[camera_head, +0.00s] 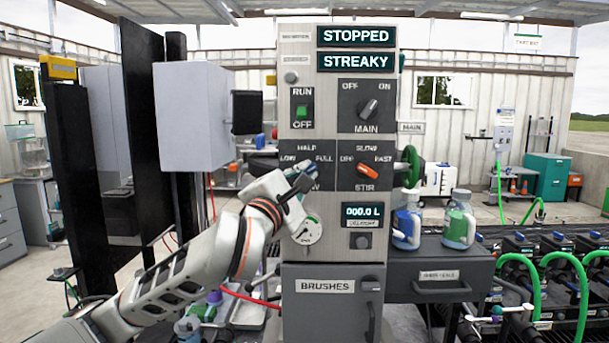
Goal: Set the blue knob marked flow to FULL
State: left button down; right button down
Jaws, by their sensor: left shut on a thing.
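The blue flow knob (311,166) is on the dark plate at the left of the grey control panel, under the words LOW, HALF and FULL. My left gripper (306,174) reaches in from the lower left and is shut on the knob. The fingers hide most of the knob and most of the FLOW label, so its exact pointing is hard to tell. The visible blue part is on the upper right, near the word FULL. My right gripper is not in view.
Right of the flow knob is the orange STIR knob (369,169); above are the MAIN knob (369,108) and green RUN/OFF switch (302,111). Displays read STOPPED (356,36), STREAKY (351,62) and 000.0 L (363,212). A green handwheel (411,166) sticks out at the right.

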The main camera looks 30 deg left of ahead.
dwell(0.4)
pick_arm(q)
jog(key=c, duration=2.1)
grip_release()
